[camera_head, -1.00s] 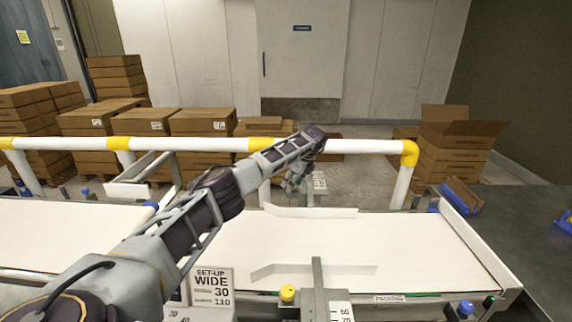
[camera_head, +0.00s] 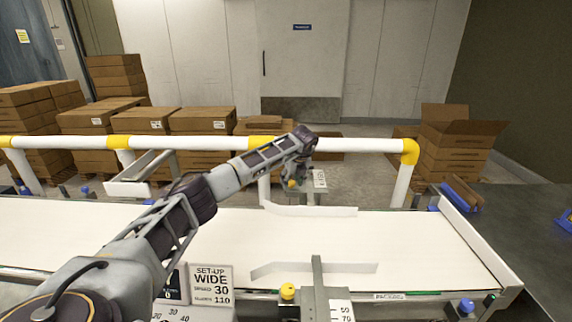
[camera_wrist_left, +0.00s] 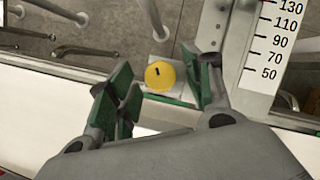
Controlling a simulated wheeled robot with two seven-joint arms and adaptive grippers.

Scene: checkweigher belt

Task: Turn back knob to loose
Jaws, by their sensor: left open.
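The back knob (camera_wrist_left: 159,75) is round and yellow with a short dark mark on its face. It shows in the left wrist view between the green-padded fingers of my left gripper (camera_wrist_left: 160,84), which are open with a gap on both sides. In the head view the back knob (camera_head: 292,184) shows small beneath my left gripper (camera_head: 299,174), beyond the far side of the belt. A scale plate (camera_wrist_left: 272,62) with numbers from 50 to 130 lies right of the knob in the left wrist view. My right gripper is not in view.
The white belt (camera_head: 400,235) runs across the front, with a back guide (camera_head: 320,211) and front guide (camera_head: 330,268). A white and yellow rail (camera_head: 370,146) crosses behind my left gripper. A front yellow knob (camera_head: 287,291) and a set-up sign (camera_head: 211,285) stand at the near edge.

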